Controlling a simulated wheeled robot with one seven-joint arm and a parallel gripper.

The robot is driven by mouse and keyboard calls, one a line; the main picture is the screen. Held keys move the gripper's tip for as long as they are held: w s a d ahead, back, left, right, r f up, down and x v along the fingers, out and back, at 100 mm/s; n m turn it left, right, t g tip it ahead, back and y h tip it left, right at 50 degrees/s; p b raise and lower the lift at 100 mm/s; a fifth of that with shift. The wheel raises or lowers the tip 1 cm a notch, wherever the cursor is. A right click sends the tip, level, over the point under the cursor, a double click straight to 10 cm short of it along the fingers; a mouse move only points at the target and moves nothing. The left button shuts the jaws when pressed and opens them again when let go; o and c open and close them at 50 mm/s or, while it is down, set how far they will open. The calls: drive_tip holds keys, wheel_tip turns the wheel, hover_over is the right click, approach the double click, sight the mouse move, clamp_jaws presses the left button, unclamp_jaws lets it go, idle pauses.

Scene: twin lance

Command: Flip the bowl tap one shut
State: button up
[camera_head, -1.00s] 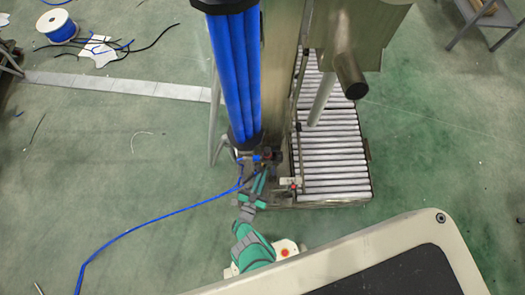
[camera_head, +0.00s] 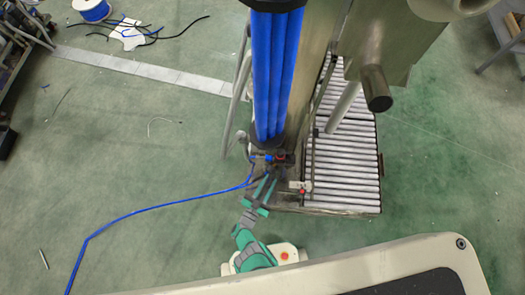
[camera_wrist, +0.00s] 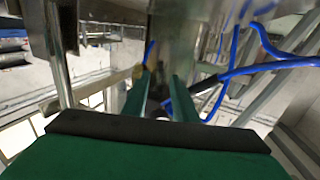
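My gripper (camera_head: 267,177) is low at the foot of the machine, its two green fingers pointing at the small fittings there. In the wrist view my gripper (camera_wrist: 160,82) is open, with a clear gap between the fingers. A small blue handle (camera_wrist: 149,50) on a brass-coloured fitting (camera_wrist: 134,74) shows just beyond the left finger; it looks like a tap lever, but I cannot tell if it is tap one. In the head view small blue (camera_head: 267,158) and red (camera_head: 281,157) parts sit just past the fingertips. I cannot tell whether the fingers touch anything.
Blue hoses (camera_wrist: 240,72) run close to the right finger. A metal post (camera_wrist: 55,50) stands to the left in the wrist view. Thick blue tubes (camera_head: 278,75) rise above the fittings. A roller conveyor (camera_head: 345,165) lies to the right. Open green floor (camera_head: 130,180) is at left.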

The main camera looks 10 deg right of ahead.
drive_tip(key=v, duration=0.7)
drive_tip(key=shift+a, duration=0.1)
